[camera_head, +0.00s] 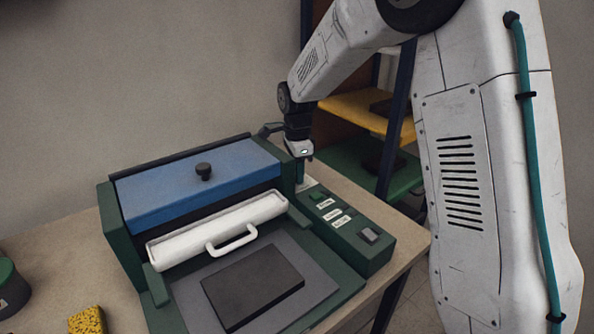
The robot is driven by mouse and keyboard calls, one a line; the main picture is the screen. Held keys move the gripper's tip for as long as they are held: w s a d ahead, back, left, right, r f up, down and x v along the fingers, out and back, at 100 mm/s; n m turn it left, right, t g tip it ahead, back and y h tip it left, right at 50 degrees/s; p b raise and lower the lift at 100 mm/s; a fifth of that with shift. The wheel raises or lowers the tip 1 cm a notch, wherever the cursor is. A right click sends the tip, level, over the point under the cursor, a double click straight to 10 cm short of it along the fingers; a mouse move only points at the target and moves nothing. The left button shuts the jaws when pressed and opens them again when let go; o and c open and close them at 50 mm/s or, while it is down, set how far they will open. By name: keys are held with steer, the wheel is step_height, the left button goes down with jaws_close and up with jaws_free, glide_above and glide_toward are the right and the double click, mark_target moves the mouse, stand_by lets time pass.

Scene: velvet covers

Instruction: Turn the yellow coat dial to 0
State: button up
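My gripper (301,168) points down over the far end of the green control panel (352,258), on the right side of a green machine. Its fingertips are small and dark here, so I cannot tell whether they are open, shut or touching anything. I cannot make out a yellow dial on the panel; the far end of the panel is partly hidden by my gripper. The panel shows small white labels (331,214), a small green control near its far end (318,195) and a grey square switch (369,235) near its front.
A yellow sponge (87,320) and dark green container (10,290) lie left. A shelf rack (362,108) stands behind.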

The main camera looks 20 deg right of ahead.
steer(key=shift+n, duration=3.1)
steer(key=o, duration=1)
steer(key=shift+c, duration=0.2)
step_height(320, 180, up, 8)
steer(key=shift+f, duration=0.1)
